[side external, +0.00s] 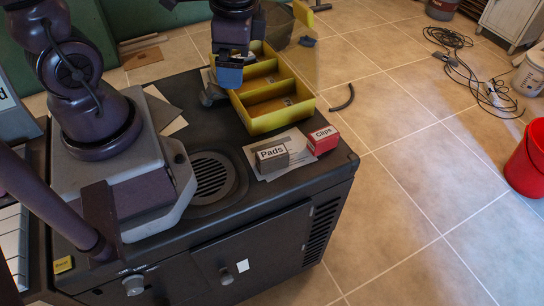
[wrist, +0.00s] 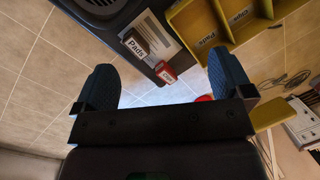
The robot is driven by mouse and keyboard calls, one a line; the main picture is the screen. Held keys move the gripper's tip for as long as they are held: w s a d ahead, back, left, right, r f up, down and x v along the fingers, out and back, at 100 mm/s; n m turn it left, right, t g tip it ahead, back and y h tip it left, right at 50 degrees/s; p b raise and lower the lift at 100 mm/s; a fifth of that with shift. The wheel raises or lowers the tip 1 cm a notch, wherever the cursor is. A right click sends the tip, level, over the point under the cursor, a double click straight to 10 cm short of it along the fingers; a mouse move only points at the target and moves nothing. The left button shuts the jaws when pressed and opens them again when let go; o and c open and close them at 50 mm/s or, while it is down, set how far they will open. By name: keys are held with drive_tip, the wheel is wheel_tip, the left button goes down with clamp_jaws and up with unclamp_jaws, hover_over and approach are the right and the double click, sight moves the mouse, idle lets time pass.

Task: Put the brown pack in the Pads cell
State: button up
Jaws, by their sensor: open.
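The brown pack (side external: 271,160), labelled Pads, lies on a paper sheet near the front edge of the dark cabinet top. It also shows in the wrist view (wrist: 136,45). The yellow divided tray (side external: 304,116) stands behind it. In the wrist view the tray's Pads cell (wrist: 207,40) lies nearest the packs, with the Clips cell beside it; no pack shows in either. My gripper (side external: 229,75), with blue fingers, is above the tray's left side. In the wrist view my gripper (wrist: 164,84) is open with nothing between its fingers.
A red pack (side external: 323,141) labelled Clips sits right of the brown pack, close to the tray. A round vent grille (side external: 211,178) is left of the packs. A dark curved piece (side external: 343,98) shows beyond the tray. A red bucket (side external: 525,160) stands on the tiled floor.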

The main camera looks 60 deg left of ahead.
sight(272, 152)
drive_tip(key=w+d+f+m+h, duration=0.2)
drive_tip(key=w+d+f+m, duration=0.2)
drive_tip(key=d+f+m, duration=0.65)
drive_tip(key=a+f+m, duration=0.1)
drive_tip(key=f, duration=0.2)
drive_tip(key=a+f+m, duration=0.1)
drive_tip(key=f, duration=0.2)
drive_tip(key=a+f+m, duration=0.1)
drive_tip(key=f, duration=0.2)
drive_tip(key=shift+s+a+f, duration=0.2)
drive_tip(key=shift+a+f, duration=0.05)
drive_tip(key=shift+f, duration=0.15)
drive_tip(key=c, duration=1.1)
drive_tip(key=shift+r, duration=0.15)
